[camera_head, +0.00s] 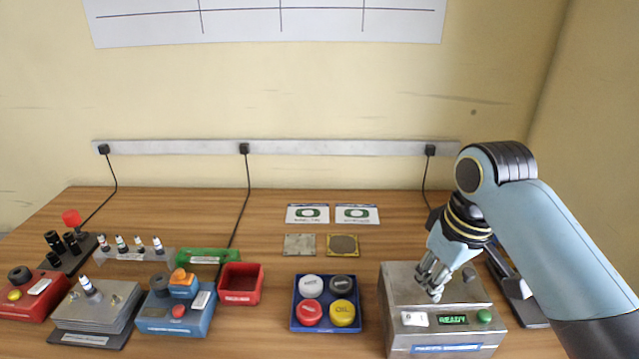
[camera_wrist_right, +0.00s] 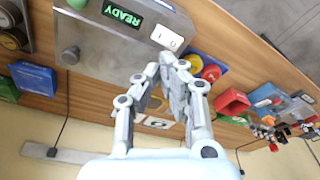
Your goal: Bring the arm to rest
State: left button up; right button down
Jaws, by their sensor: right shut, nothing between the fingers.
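My right gripper (camera_head: 433,282) is shut and empty. In the head view it points down in front of or over the top of a grey metal box (camera_head: 400,283) at the right of the table. I cannot tell whether it touches the box. The box has a green READY display (camera_head: 452,319), a white switch (camera_head: 414,318) and a green button (camera_head: 484,316). In the right wrist view the closed fingers (camera_wrist_right: 168,70) appear beside the box (camera_wrist_right: 100,50), with nothing between them. My left gripper is not in view.
A blue tray (camera_head: 327,328) with several coloured round caps stands left of the box. A red open bin (camera_head: 241,284), a blue device (camera_head: 177,318) and other devices fill the left side. Two cards lie at the back, with two square plates in front. The wooden table is clear between.

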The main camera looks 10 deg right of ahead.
jog(key=s+d+r+m+t+h, duration=0.1)
jog(key=s+r+m+t, duration=0.15)
jog(key=s, duration=1.65)
notch_tip(320, 180, down, 37)
jog(key=s+d+g+b, duration=0.1)
jog(key=d+g+b, duration=0.1)
jog(key=b, duration=1.1)
jog(key=s+f+b, duration=0.3)
jog(key=s+f, duration=0.3)
jog(key=f, duration=0.3)
jog(key=s+d+f+g+b, duration=0.1)
jog(key=s+f+b, duration=0.3)
jog(key=s+f, duration=0.3)
jog(key=s+f+b, duration=0.4)
jog(key=s+f, duration=0.2)
jog(key=f, duration=0.6)
jog(key=shift+s+d+f, duration=0.25)
jog(key=shift+f, duration=0.1)
jog(key=shift+g, duration=0.25)
jog(key=shift+m, duration=0.25)
